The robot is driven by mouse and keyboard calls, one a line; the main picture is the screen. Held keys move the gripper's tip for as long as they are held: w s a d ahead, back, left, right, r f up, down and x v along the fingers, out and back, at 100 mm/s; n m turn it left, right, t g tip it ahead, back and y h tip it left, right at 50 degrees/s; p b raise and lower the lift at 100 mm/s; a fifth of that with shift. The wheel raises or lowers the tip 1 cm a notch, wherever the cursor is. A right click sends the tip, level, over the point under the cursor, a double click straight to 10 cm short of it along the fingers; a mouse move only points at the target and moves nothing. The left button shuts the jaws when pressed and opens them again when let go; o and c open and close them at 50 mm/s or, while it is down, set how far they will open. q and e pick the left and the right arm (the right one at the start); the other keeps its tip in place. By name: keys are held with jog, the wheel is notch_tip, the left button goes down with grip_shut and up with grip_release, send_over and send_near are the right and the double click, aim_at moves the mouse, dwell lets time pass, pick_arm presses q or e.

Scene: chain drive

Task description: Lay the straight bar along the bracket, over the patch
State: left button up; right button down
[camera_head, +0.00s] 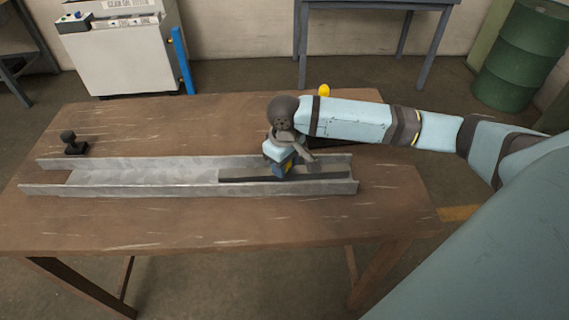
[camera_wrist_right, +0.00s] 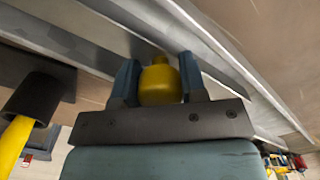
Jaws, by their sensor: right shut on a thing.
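The bracket (camera_head: 130,188) is a long grey metal channel lying across the wooden table. My right gripper (camera_head: 284,168) is over its right half, with its blue fingers pointing down. In the right wrist view the fingers are shut on a rounded yellow knob (camera_wrist_right: 160,84). The straight bar (camera_head: 325,176) shows as a dark strip inside the right part of the channel, under the gripper. The knob appears to stand on this bar. I cannot tell whether the bar touches the channel floor. I cannot make out the patch. My left gripper is not in view.
A small black knobbed block (camera_head: 70,143) stands on the table at the back left. A yellow-topped thing (camera_head: 324,90) shows behind my arm; in the wrist view a yellow handle (camera_wrist_right: 14,145) sits in a black cup (camera_wrist_right: 35,98). The front of the table is clear.

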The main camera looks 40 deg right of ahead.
dwell(0.3)
jog(key=c, duration=0.9)
grip_release()
jog(key=shift+f, duration=0.1)
jog(key=shift+c, duration=0.2)
notch_tip(320, 180, up, 11)
jog(key=shift+f+p, duration=0.15)
jog(key=shift+p, duration=0.15)
jog(key=shift+r, duration=0.75)
